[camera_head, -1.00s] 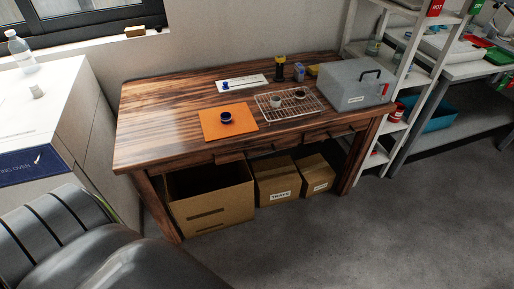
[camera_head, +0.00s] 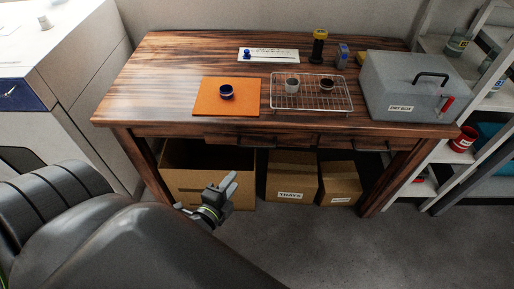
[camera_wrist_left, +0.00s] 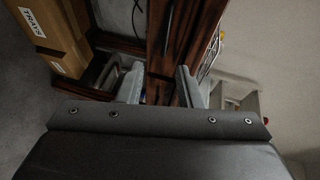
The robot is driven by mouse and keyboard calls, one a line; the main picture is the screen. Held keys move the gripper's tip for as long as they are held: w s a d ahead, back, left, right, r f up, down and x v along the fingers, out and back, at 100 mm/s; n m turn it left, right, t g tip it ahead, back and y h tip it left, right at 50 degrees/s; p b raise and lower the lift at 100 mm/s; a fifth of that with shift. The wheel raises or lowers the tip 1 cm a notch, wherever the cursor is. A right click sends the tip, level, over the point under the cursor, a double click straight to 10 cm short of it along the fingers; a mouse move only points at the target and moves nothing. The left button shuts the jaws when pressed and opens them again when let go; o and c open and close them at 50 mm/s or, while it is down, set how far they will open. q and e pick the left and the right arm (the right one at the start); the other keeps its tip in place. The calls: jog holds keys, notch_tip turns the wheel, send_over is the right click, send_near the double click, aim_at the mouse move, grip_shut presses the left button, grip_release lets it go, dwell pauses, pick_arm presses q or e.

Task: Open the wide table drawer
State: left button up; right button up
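The wooden table (camera_head: 150,85) stands in front of me with shut drawer fronts under its top. The left, wider drawer (camera_head: 230,139) has a dark bar handle (camera_head: 262,147). A narrower drawer (camera_head: 340,141) is to its right. My left gripper (camera_head: 228,184) is below and left of the wide drawer's handle, apart from it, in front of a cardboard box. In the left wrist view, the fingers of the left gripper (camera_wrist_left: 160,86) are spread with nothing between them. A dark handle on a wooden front (camera_wrist_left: 168,28) shows beyond them. My right gripper is not in view.
An open cardboard box (camera_head: 195,182) and smaller boxes (camera_head: 292,177) stand under the table. The tabletop bears an orange mat (camera_head: 205,98), a wire rack (camera_head: 312,103) and a grey dry box (camera_head: 400,80). A white shelf stands at right; open floor lies in front.

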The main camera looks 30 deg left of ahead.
pick_arm(q)
jog(key=b, duration=0.2)
send_near(257, 146)
jog(key=x, duration=1)
jog(key=shift+w+f, duration=0.1)
jog(key=shift+f, duration=0.2)
grip_shut()
